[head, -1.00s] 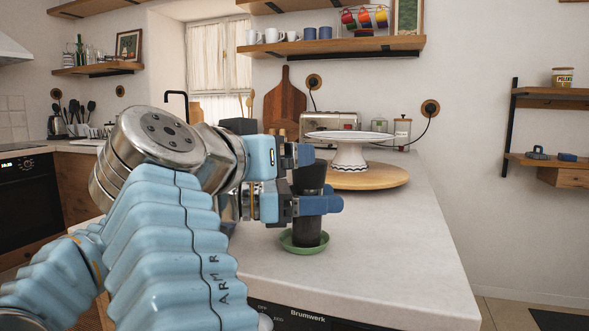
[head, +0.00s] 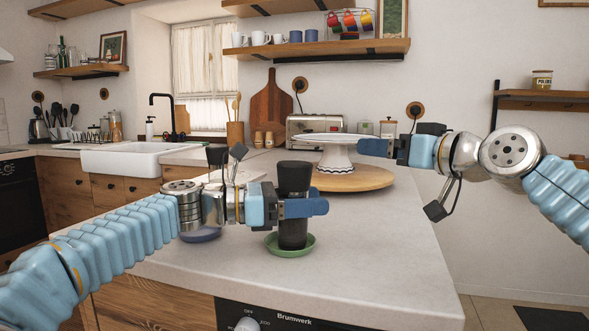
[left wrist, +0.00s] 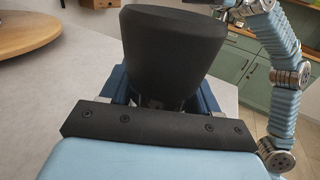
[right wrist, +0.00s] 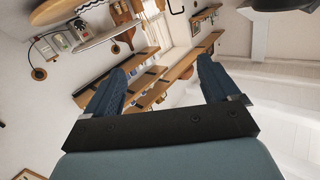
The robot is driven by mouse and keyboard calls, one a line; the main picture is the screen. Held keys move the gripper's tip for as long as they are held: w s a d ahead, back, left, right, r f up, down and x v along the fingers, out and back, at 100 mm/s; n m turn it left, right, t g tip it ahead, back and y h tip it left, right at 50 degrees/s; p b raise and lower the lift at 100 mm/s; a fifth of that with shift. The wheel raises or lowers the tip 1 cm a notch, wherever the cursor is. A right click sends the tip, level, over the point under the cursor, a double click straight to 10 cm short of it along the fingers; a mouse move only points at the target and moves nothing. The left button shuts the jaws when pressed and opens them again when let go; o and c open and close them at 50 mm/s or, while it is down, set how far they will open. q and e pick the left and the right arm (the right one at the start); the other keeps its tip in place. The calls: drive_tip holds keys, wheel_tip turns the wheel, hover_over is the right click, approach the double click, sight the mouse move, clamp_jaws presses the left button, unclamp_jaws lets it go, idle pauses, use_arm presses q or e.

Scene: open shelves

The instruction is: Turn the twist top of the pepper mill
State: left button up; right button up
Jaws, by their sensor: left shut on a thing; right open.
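The black pepper mill (head: 293,232) stands upright on a green saucer (head: 299,248) near the front of the counter. Its wide dark top (head: 294,177) rises above my left gripper (head: 304,208), which is shut around the mill's body below the top. In the left wrist view the flared top (left wrist: 172,45) fills the middle, and the fingers are mostly hidden behind it. My right gripper (head: 376,147) is open and empty, up and to the right of the mill, in front of the cake stand. Its spread fingers also show in the right wrist view (right wrist: 155,85).
A white cake stand (head: 333,157) sits on a round wooden board (head: 350,180) behind the mill. A toaster (head: 315,127) is further back. A blue saucer (head: 201,236) lies left of the mill, partly under my left arm. The counter's right part is clear.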

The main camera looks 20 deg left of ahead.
use_arm(q)
drive_tip(key=shift+f, duration=0.1)
use_arm(e)
drive_tip(key=s+a+f+n+g+y, duration=0.2)
drive_tip(key=s+a+f+n+g, duration=0.1)
drive_tip(key=n+g+y, duration=0.2)
drive_tip(key=n+g, duration=0.1)
drive_tip(key=n, duration=0.1)
approach(295, 163)
drive_tip(key=x, duration=0.7)
drive_tip(key=f+x, duration=0.1)
drive_tip(key=x, duration=0.2)
drive_tip(key=shift+w+a, duration=0.1)
drive_tip(key=shift+w, duration=0.1)
drive_tip(key=c, duration=1)
drive_tip(key=shift+m, duration=0.3)
